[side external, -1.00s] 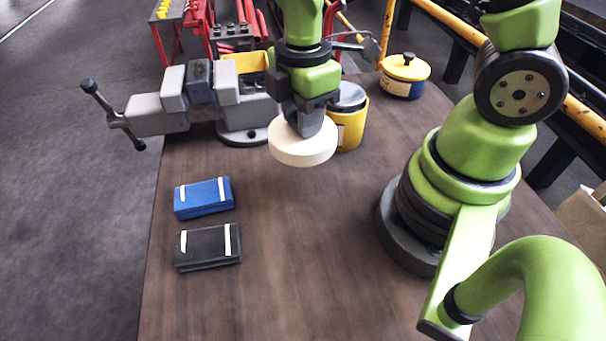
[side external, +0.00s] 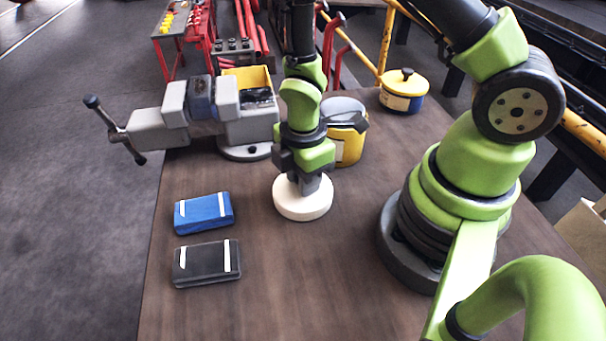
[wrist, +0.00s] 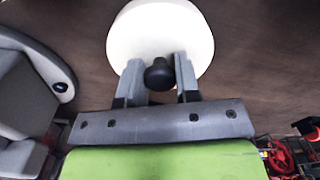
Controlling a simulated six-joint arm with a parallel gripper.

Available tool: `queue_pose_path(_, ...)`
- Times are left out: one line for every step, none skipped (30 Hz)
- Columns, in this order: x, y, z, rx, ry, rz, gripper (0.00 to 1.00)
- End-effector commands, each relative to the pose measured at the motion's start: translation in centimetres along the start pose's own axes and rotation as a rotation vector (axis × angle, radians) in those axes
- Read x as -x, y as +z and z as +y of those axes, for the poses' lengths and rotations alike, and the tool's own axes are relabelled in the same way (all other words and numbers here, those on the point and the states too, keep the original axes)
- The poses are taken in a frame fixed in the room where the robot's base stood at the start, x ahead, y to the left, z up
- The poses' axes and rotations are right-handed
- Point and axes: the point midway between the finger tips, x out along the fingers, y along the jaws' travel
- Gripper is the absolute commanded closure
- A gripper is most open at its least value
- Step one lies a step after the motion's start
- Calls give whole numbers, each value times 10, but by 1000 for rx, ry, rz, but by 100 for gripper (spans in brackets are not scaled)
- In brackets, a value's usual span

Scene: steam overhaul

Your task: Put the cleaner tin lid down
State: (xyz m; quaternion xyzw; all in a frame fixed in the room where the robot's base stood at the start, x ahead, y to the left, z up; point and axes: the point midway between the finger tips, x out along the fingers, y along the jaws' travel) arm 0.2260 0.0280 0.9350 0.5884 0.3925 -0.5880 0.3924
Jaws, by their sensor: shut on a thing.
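The cleaner tin lid (side external: 303,208) is a cream disc with a black knob, which shows in the wrist view (wrist: 158,74). My gripper (side external: 304,186) points down over the lid and is shut on the knob, one finger on each side. The lid looks level and is at or just above the bare brown table; I cannot tell whether it touches. A yellow tin (side external: 350,150) with a grey top stands behind it to the right, partly hidden by my arm.
A grey vise (side external: 155,127) stands at the back left, with a yellow bin (side external: 250,78) behind it. A blue case (side external: 204,213) and a black case (side external: 207,264) lie left of the lid. A yellow-and-blue pot (side external: 403,92) stands back right. The table (side external: 310,280) in front is clear.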

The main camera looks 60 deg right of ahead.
Motion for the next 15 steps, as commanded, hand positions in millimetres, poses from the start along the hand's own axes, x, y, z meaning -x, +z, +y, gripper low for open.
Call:
queue_pose_path(0,0,0,0,0,0,94)
queue_pose_path(0,0,0,0,0,0,94)
queue_pose_path(-1,0,0,0,-1,0,94)
queue_pose_path(-2,0,0,0,-1,-1,94)
queue_pose_path(-3,0,0,0,-1,-1,94)
queue_pose_path(-3,0,0,0,0,0,60)
queue_pose_path(-3,0,0,0,0,0,53)
queue_pose_path(-3,0,0,0,0,0,47)
queue_pose_path(-3,0,0,0,0,0,44)
queue_pose_path(-3,0,0,0,0,0,44)
queue_pose_path(-3,0,0,0,0,0,44)
queue_pose_path(-3,0,0,0,0,0,44)
queue_pose_path(-3,0,0,0,0,0,44)
queue_pose_path(-3,0,0,0,0,0,44)
queue_pose_path(-2,0,0,1,0,0,44)
